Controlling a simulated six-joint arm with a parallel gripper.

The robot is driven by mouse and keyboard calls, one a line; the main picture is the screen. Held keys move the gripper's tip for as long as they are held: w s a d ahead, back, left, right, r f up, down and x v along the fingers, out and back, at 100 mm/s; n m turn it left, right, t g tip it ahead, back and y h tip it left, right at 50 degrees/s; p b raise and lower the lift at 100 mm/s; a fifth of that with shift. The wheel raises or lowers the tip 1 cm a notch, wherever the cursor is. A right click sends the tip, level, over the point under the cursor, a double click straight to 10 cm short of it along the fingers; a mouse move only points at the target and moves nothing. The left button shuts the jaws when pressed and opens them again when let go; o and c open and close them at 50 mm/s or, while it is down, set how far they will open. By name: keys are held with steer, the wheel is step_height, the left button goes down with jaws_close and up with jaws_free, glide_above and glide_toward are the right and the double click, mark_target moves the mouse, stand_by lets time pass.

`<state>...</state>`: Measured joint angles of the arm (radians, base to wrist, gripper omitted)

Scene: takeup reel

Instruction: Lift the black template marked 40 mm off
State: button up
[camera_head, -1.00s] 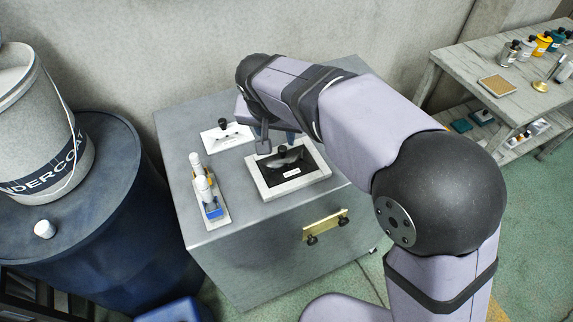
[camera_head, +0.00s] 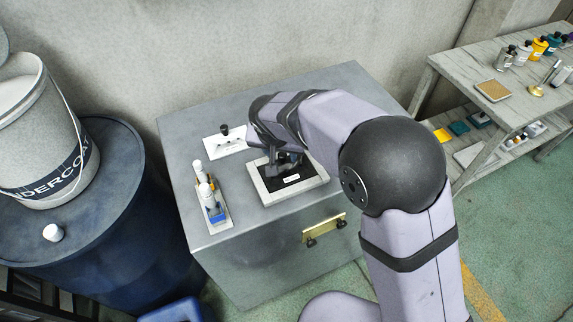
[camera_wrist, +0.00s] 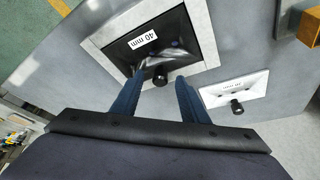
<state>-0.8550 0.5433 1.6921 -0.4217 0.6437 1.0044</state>
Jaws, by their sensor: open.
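The black template (camera_head: 294,185) lies in a pale square frame (camera_head: 270,197) on the grey cabinet top. In the wrist view the black template (camera_wrist: 118,47) carries a white label reading 40 mm, a dark knob (camera_wrist: 160,77) and a glossy patch near its middle. My gripper (camera_head: 288,168) is over the template and hides part of it in the head view. In the wrist view my gripper (camera_wrist: 163,88) has its two blue fingers apart, one on each side of the knob. I cannot tell whether the fingertips reach down around the knob.
A white template (camera_head: 226,146) with a dark knob lies beside the frame; it also shows in the wrist view (camera_wrist: 234,90). A tray with white-capped bottles (camera_head: 211,203) stands left of the frame. A bucket (camera_head: 42,135) on a blue drum is farther left.

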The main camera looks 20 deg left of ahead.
mark_target(282, 157)
steer(key=shift+w+f, duration=0.1)
steer(key=shift+f, duration=0.1)
steer(key=shift+c, duration=0.5)
jaws_close()
steer(key=shift+r, duration=0.15)
step_height(282, 157, up, 10)
steer(key=b, duration=0.2)
steer(key=shift+b, duration=0.4)
